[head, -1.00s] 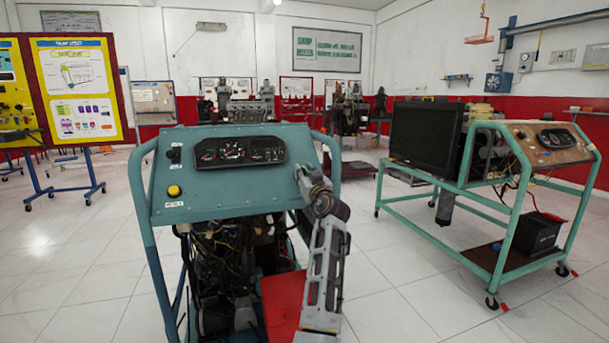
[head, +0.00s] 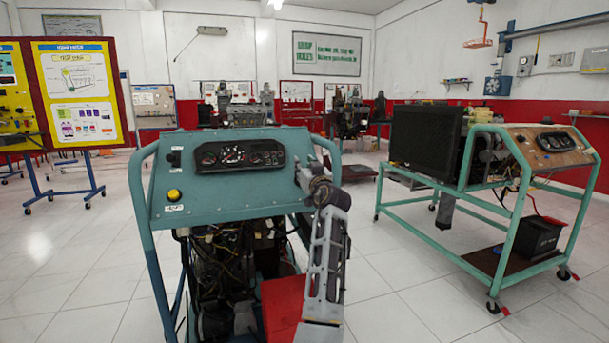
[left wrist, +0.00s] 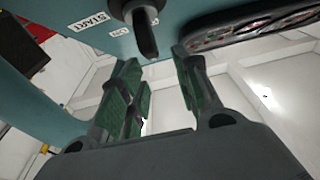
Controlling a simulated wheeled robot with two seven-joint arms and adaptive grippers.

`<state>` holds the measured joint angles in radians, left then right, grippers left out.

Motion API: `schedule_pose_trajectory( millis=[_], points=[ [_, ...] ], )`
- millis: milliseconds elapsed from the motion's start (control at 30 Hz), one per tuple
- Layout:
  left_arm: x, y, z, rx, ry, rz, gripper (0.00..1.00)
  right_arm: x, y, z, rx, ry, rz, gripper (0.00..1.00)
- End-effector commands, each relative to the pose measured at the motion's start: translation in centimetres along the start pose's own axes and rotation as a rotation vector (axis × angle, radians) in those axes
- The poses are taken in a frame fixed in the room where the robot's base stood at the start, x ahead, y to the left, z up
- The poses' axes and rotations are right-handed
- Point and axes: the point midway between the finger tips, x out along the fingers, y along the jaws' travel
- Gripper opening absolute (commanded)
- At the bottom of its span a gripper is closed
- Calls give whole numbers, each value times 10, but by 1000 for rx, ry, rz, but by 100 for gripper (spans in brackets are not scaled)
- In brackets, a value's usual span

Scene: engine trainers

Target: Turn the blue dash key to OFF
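The teal dash panel (head: 235,200) stands in the middle of the head view. In the left wrist view a dark, near-black key (left wrist: 146,36) sticks out of the teal panel, with a START label (left wrist: 90,23) to its left; it does not look blue there. My left gripper (left wrist: 157,60) is open, its green-padded fingers on either side of the key's end, just short of it; contact cannot be told. In the head view my left gripper (head: 302,178) is at the panel's right side, and the key is not discernible there. My right gripper is not in view.
A gauge cluster (head: 240,154) sits on the panel, with a yellow button (head: 174,194) at its left. Teal tube rails (head: 140,200) frame the stand. Wiring and a red part (head: 280,300) are below. A second trainer (head: 480,200) stands at right, with floor between.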

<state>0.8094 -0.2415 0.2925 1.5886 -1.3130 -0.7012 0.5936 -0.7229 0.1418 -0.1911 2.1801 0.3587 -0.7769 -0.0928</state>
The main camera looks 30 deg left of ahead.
Motion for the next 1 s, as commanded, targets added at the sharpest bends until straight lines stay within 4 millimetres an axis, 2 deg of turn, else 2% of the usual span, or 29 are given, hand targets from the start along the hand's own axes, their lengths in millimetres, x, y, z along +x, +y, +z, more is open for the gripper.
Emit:
schedule_pose_trajectory(
  millis=[200,433,600,1000],
  points=[
    [5,0,-31,-2,1,0,32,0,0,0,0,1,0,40],
    [9,1,-52,0,0,0,32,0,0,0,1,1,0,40],
    [10,1,-59,-1,0,0,32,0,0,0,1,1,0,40],
    [10,1,-60,0,0,1,32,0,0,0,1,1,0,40]
  ],
)
